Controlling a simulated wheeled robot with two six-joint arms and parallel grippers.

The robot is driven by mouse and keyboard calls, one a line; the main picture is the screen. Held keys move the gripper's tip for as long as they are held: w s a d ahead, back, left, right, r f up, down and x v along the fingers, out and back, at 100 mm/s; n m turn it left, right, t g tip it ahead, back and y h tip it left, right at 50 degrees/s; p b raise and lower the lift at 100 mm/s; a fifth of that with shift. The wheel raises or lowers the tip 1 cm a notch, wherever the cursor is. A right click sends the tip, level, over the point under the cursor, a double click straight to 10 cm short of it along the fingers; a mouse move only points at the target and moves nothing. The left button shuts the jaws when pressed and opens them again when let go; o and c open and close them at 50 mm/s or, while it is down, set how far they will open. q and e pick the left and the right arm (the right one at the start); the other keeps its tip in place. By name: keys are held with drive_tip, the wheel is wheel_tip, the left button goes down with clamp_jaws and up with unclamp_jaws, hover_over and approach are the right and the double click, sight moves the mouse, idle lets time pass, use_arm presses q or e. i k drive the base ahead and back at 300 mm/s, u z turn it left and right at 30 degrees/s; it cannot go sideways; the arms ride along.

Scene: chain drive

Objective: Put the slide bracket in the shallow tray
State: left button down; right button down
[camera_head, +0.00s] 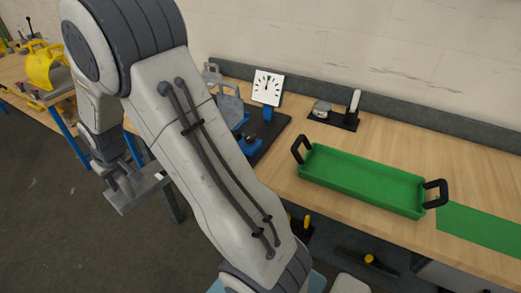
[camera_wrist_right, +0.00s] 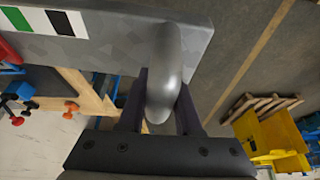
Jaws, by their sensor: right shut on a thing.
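The slide bracket (camera_head: 138,197) is a grey metal piece with a flat plate, held up at the left of the head view over the floor. In the right wrist view the bracket (camera_wrist_right: 130,30) shows a mottled grey plate and a smooth rounded grip. My right gripper (camera_head: 118,182) is shut on it; in the wrist view its dark fingers (camera_wrist_right: 160,100) stand on both sides of the rounded grip. The shallow tray (camera_head: 360,182) is green with two black handles, lies on the bench at the right and looks empty. My left gripper is not in view.
A dial gauge (camera_head: 268,87), a grey part (camera_head: 229,103) on a dark base with blue fittings, and a small dark stand (camera_head: 335,115) are at the back of the bench. A green mat (camera_head: 482,232) lies right of the tray. A yellow part (camera_head: 44,66) is far left.

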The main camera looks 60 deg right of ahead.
sight(359, 180)
drive_tip(key=u, duration=0.8)
drive_tip(key=i, duration=1.3)
drive_tip(key=z, duration=3.15)
drive_tip(key=i, duration=0.5)
